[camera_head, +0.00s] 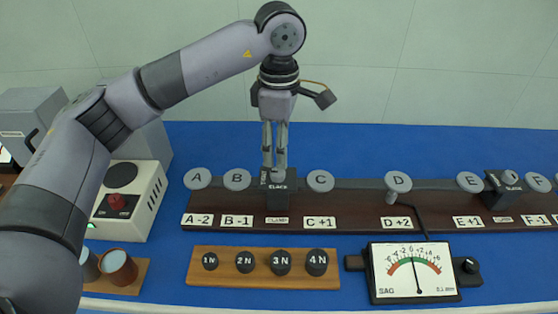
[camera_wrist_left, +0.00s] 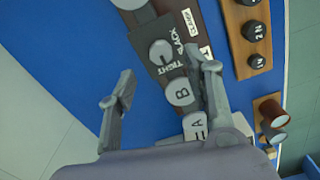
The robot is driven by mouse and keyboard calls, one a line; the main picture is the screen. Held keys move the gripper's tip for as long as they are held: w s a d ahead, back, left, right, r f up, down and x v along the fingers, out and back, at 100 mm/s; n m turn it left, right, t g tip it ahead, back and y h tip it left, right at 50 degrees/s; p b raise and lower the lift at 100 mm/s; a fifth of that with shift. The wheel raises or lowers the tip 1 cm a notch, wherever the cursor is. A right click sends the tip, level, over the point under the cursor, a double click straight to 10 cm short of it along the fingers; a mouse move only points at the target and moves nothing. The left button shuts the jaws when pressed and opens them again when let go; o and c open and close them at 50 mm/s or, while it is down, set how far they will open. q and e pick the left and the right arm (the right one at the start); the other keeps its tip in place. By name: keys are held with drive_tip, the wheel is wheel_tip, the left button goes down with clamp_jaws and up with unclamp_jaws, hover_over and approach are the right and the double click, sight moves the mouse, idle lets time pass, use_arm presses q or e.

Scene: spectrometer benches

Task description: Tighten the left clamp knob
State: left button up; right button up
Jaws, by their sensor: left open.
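The left clamp (camera_head: 279,200) is a dark block on the long dark beam, between discs B and C. Its grey knob (camera_wrist_left: 162,52) shows in the left wrist view with a pale pointer line and the words TIGHT and SLACK beside it. My left gripper (camera_head: 274,168) points straight down over this clamp, and its fingers hide much of the knob in the head view. In the left wrist view the left gripper (camera_wrist_left: 168,70) is open, its fingers apart on either side of the knob's line. I cannot tell whether they touch it. My right gripper is not in view.
The dark beam (camera_head: 350,213) carries several grey lettered discs and a right clamp (camera_head: 503,190). In front stand a wooden weight rack (camera_head: 222,279) and a dial gauge (camera_head: 413,271). Blue bench (camera_head: 350,145) behind the beam is clear.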

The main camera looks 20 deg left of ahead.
sight(279, 172)
use_arm(q)
wheel_tip(279, 172, up, 6)
drive_tip(key=shift+f, duration=0.1)
idle(0.4)
